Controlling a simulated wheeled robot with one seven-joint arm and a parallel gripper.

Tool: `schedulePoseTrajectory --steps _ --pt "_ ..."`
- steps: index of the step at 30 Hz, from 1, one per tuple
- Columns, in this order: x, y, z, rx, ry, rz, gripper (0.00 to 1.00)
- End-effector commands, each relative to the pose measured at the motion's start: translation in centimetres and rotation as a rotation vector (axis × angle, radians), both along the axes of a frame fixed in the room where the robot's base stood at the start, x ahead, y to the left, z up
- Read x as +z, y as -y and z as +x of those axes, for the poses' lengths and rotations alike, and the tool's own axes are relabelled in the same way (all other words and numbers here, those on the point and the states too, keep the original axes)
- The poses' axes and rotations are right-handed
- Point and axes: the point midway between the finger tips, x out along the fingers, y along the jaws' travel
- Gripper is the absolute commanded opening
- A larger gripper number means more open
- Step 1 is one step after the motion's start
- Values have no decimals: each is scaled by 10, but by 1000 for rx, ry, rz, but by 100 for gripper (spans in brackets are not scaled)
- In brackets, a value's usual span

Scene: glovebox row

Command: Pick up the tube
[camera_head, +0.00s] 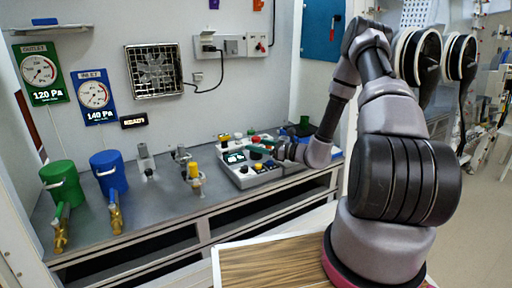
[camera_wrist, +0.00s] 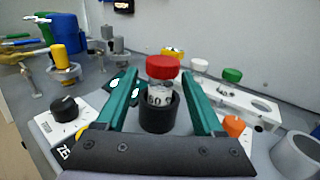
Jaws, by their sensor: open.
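A clear tube (camera_wrist: 159,90) with a red cap and a printed label stands upright in a round black holder (camera_wrist: 159,114) in the wrist view. My gripper (camera_wrist: 160,78) is open. Its two teal fingers lie on either side of the tube, with a visible gap on each side. In the head view my gripper (camera_head: 269,150) is low over the equipment on the bench, and the red cap (camera_head: 256,140) shows small near its fingertips. The tube's body is hidden there.
White-capped (camera_wrist: 199,66) and green-capped (camera_wrist: 232,75) items stand by a white rack behind. A black knob (camera_wrist: 64,105) is at left, an orange knob (camera_wrist: 235,124) and a grey cup (camera_wrist: 296,155) at right. Yellow (camera_head: 194,170), blue and green fittings stand left on the bench (camera_head: 160,205).

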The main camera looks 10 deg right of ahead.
Motion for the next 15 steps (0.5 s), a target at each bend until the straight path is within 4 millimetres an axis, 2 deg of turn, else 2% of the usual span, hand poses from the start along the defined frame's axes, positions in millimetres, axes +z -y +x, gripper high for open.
schedulePoseTrajectory --steps 1,6,14,15 --pt "-1 -8 5 4 1 0 70" --pt "-2 -23 18 2 1 -1 70" --pt "-2 -26 21 1 0 0 70" --pt "-2 -26 21 1 0 0 66"
